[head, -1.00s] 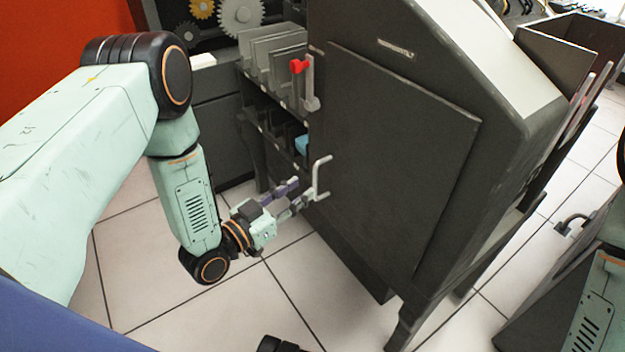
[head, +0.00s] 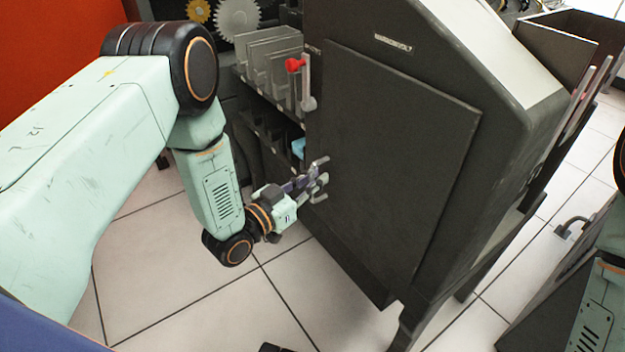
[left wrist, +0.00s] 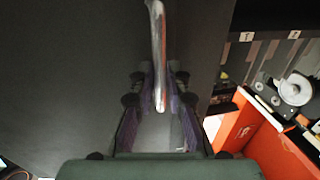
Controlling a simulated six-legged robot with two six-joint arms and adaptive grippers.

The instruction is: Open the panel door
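The dark grey panel door (head: 400,150) is closed flat on the cabinet's slanted side in the head view. Its pale metal bar handle (head: 324,186) is at the door's left edge, partly covered by my left gripper (head: 314,178). In the left wrist view the handle (left wrist: 158,45) runs down from the top between the two purple-padded fingers of my left gripper (left wrist: 160,100).
A lever with a red knob (head: 295,65) sticks out above the handle, beside racks of grey cards (head: 272,55). A blue item (head: 299,147) sits on the shelf below. Tiled floor (head: 190,285) is open in front of the cabinet.

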